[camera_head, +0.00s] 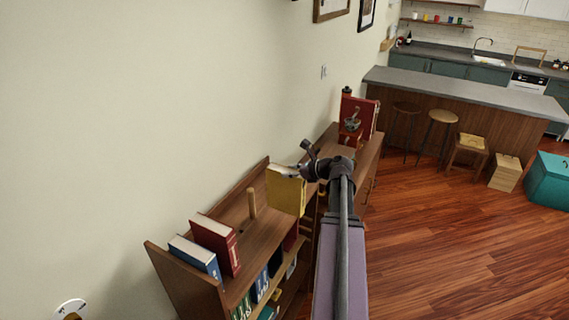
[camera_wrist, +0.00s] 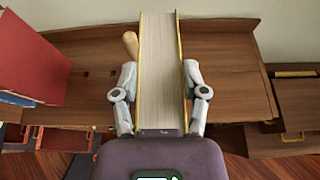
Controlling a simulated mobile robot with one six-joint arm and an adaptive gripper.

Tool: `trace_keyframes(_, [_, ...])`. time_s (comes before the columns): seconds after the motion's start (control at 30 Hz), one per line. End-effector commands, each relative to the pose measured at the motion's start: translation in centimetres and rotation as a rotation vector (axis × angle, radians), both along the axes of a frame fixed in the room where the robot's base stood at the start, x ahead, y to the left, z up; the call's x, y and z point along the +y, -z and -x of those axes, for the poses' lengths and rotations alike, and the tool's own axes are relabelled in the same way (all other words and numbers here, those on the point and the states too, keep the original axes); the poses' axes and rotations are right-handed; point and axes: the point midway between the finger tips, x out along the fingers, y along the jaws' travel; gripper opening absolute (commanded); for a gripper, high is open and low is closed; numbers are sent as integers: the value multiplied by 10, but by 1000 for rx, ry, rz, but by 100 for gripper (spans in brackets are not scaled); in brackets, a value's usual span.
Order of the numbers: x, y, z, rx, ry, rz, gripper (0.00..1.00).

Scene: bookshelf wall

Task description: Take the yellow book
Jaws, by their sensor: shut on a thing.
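The yellow book (camera_head: 286,190) is held upright by my gripper (camera_head: 302,176) above the top of the wooden bookshelf (camera_head: 262,218) in the head view. In the wrist view the yellow book (camera_wrist: 160,70) shows its pale page block between two yellow cover edges. My gripper's two fingers (camera_wrist: 160,95) press against its covers from left and right. Whether the book's lower edge touches the shelf top is hard to tell.
A red book (camera_head: 216,243) and a blue book (camera_head: 195,258) stand at the shelf's near end. A wooden peg (camera_head: 252,203) stands between them and the yellow book. More books (camera_head: 262,284) sit on lower shelves. Red books (camera_head: 358,114) stand at the far end.

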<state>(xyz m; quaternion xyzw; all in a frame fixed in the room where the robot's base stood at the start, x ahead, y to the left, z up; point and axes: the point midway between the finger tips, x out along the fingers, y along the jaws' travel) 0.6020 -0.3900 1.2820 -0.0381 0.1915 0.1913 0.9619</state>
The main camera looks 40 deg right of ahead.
Motion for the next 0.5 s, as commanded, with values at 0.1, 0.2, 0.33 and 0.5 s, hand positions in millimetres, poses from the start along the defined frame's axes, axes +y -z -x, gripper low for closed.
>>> trace_keyframes(0.1, [8,-3,17,-3,0,-1,0])
trace_keyframes(0.2, [10,-3,25,-3,0,-1,0])
trace_keyframes(0.33, [11,-4,31,-3,0,-1,0])
trace_keyframes(0.5, [13,-4,35,-3,0,-1,0])
